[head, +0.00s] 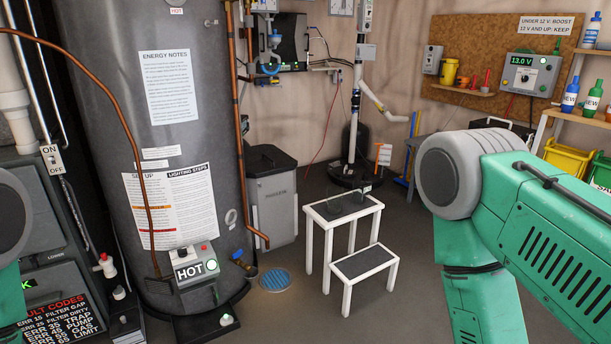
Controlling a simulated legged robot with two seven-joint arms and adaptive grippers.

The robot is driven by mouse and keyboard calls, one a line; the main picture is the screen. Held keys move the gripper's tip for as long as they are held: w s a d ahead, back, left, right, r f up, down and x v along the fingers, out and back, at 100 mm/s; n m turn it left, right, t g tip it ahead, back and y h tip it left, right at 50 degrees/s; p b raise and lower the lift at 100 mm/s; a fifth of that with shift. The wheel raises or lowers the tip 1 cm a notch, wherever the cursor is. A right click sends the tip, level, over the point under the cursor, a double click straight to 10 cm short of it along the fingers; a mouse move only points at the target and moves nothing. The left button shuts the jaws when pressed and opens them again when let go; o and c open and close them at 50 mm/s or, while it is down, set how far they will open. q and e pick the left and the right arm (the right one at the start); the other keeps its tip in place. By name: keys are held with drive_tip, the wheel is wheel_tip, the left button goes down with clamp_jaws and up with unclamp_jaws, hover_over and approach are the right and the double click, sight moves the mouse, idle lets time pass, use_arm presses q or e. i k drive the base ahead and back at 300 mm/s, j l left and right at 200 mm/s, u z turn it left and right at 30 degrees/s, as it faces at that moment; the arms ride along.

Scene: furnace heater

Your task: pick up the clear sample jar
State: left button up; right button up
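A faint, see-through shape that looks like the clear sample jar (338,201) stands on the upper step of a white-framed step stool (315,214) with dark treads. Its outline is hard to make out against the dark tread. The green and grey links of my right arm fill the right side of the head view, and a small part of my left arm shows at the left edge. Neither gripper is in view, and both arms appear apart from the stool.
A big grey water heater (185,90) stands left of the stool, with a copper pipe (238,110) beside it. A grey bin (273,200) and a black sump pit with a white pipe (352,130) are behind. A round blue floor drain (275,280) lies in front.

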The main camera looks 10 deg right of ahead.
sight(335, 200)
drive_tip(key=i+l+z, duration=0.2)
drive_tip(key=z, duration=0.25)
drive_tip(key=i+z, duration=0.65)
drive_tip(key=z, duration=0.25)
drive_tip(key=i+z, duration=0.3)
drive_tip(key=z, duration=0.15)
drive_tip(key=i+l+z, duration=0.1)
drive_tip(key=i, duration=1.35)
drive_tip(key=i+u, duration=0.2)
drive_tip(key=u, duration=0.2)
drive_tip(key=i+u, duration=0.25)
drive_tip(key=u, duration=0.15)
drive_tip(key=i+u, duration=0.25)
drive_tip(key=u, duration=0.15)
drive_tip(key=i+l+u, duration=0.15)
drive_tip(key=u, duration=0.25)
drive_tip(key=i+l+u, duration=0.15)
drive_tip(key=i+u, duration=0.35)
drive_tip(key=k, duration=0.1)
